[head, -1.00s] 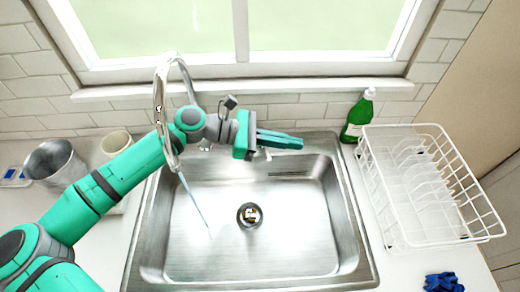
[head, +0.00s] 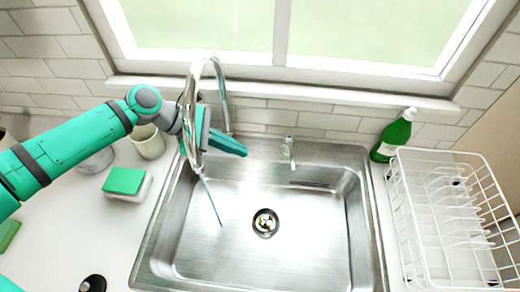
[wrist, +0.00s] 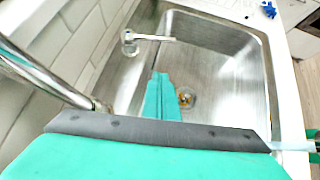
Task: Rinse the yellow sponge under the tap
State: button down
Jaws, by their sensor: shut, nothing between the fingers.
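A thin bluish stream of water (head: 211,201) runs from the curved metal tap (head: 190,110) into the steel sink (head: 330,250). The tap lever (head: 288,150) stands at the sink's back edge; it also shows in the wrist view (wrist: 150,37). My gripper (head: 240,150) is shut and empty, behind the tap spout over the sink's back left corner. Its closed fingers also show in the wrist view (wrist: 160,97). No clearly yellow sponge shows. A block with a green top and pale sides (head: 124,182) lies on the counter left of the sink, and a green piece (head: 8,234) is cut off at the left edge.
A cream cup (head: 148,142) stands behind the green-topped block. A green bottle (head: 393,137) and a white dish rack (head: 440,200) stand right of the sink. The window wall (head: 330,122) closes off the back. A dark round object (head: 93,283) is at the bottom left.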

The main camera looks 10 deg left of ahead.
aim_at(291, 152)
jog(key=w+d+f, duration=0.1)
jog(key=d+f, duration=0.4)
jog(key=d, duration=0.6)
jog(key=shift+w+f, duration=0.2)
jog(key=shift+d, duration=0.1)
